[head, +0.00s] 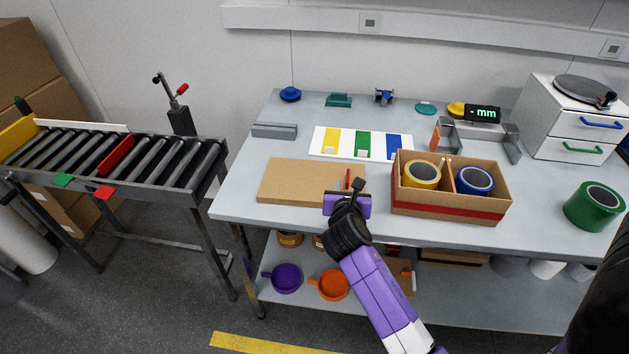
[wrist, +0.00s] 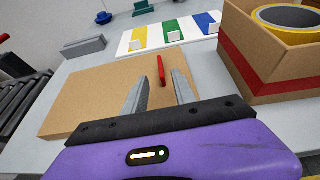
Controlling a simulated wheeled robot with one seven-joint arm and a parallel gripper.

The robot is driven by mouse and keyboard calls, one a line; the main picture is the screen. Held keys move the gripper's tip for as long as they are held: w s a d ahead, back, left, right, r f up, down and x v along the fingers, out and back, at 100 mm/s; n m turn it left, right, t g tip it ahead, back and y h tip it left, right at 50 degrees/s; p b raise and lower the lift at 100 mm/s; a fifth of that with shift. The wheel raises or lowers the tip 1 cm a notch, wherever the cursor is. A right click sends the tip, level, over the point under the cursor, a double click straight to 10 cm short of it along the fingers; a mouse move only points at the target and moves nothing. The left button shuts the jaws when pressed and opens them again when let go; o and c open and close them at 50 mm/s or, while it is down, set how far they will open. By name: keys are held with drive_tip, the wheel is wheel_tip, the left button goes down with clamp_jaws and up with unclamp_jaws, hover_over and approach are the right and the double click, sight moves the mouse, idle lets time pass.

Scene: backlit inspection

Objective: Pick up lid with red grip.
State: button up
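The lid (head: 300,181) is a flat tan board lying on the grey table, left of the cardboard box. Its upright red grip (head: 348,178) stands near the lid's right side. In the wrist view the lid (wrist: 95,95) fills the left and middle, and the red grip (wrist: 161,70) shows beyond and between my finger tips. My gripper (wrist: 160,77) is open and empty, with one finger to each side of the grip in the picture. In the head view my gripper (head: 348,190) is over the lid's right front part and hides some of it.
A divided cardboard box (head: 450,207) holding yellow and blue tape rolls stands close on the right. A white card (head: 318,143) with coloured stripes lies behind the lid, and a grey block (head: 275,130) at back left. A green tape roll (head: 594,205) is far right.

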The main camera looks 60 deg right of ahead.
sight(348, 179)
drive_tip(key=x, duration=0.5)
drive_tip(key=shift+s+d+p, duration=0.1)
drive_tip(key=shift+d+p, duration=0.1)
drive_tip(key=shift+p, duration=0.1)
drive_tip(key=shift+r, duration=0.1)
clamp_jaws()
